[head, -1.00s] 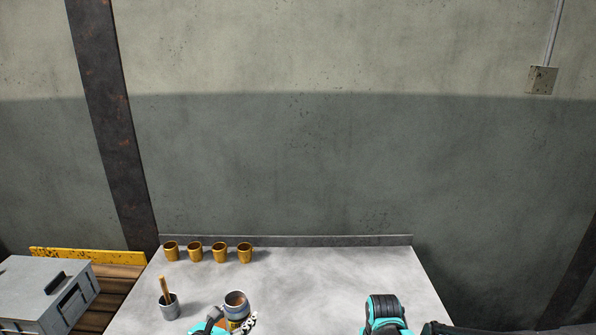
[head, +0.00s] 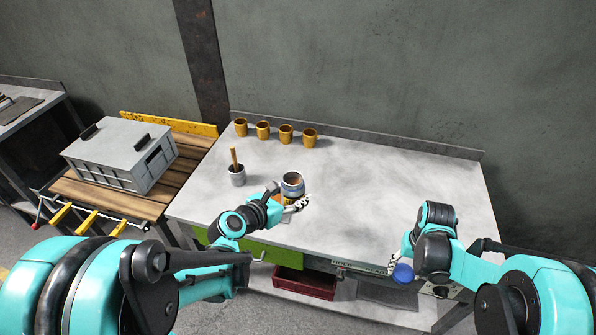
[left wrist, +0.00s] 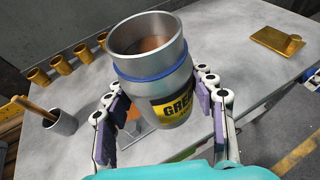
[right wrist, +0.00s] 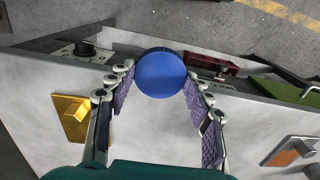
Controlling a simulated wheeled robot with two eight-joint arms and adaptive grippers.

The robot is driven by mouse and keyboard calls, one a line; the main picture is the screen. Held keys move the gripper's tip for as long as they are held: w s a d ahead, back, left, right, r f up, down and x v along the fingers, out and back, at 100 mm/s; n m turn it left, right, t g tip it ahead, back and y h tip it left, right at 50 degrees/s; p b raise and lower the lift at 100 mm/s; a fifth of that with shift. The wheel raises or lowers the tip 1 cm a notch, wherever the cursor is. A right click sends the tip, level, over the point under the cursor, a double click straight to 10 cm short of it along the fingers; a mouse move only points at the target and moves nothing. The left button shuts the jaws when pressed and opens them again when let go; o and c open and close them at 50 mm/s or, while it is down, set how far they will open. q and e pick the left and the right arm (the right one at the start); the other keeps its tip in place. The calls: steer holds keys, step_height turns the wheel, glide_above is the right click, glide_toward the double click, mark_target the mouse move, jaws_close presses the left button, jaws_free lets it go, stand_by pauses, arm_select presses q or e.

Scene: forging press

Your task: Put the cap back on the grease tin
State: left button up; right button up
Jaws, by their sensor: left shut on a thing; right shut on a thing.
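The grease tin (head: 293,186) is a grey metal can with a blue band, a yellow-and-black label and an open top showing brown grease. My left gripper (head: 290,203) is shut around its sides, and the tin looks roughly upright. In the left wrist view the tin (left wrist: 156,75) sits between the finger pads; whether its base touches the table is hidden. The round blue cap (head: 402,273) is in my right gripper (head: 399,268), near the table's front edge, to the right of the tin. The right wrist view shows the cap (right wrist: 160,74) between the fingertips.
Several brass cups (head: 285,134) line the table's back. A grey pot (head: 237,175) with a wooden handle stands left of the tin. A grey case (head: 122,152) rests on a side bench. The table's middle right is clear.

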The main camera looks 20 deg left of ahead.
arm_select(q)
steer(key=w+d+f+m+g+h, duration=0.1)
steer(key=d+f+m+g+h, duration=0.3)
steer(key=d, duration=0.3)
steer(key=w+d+f+m+g+h, duration=0.1)
steer(key=d+f+m+g+h, duration=0.3)
steer(key=d+m+g, duration=0.2)
steer(key=shift+d+f+m, duration=0.25)
steer(key=shift+d+m, duration=0.55)
steer(key=shift+d, duration=0.3)
steer(key=shift+w, duration=0.1)
arm_select(e)
steer(key=w+a+r+n, duration=0.4)
steer(key=w+a+r, duration=0.25)
steer(key=r, duration=0.25)
steer(key=w+a+r+n, duration=0.4)
steer(key=w+a+r, duration=0.1)
steer(key=a+r, duration=0.45)
steer(key=s+a+r, duration=0.1)
steer(key=a, duration=0.1)
steer(key=s+a+r, duration=0.1)
steer(key=shift+a+r, duration=0.15)
steer(key=shift+r, duration=0.15)
steer(key=shift+f, duration=2)
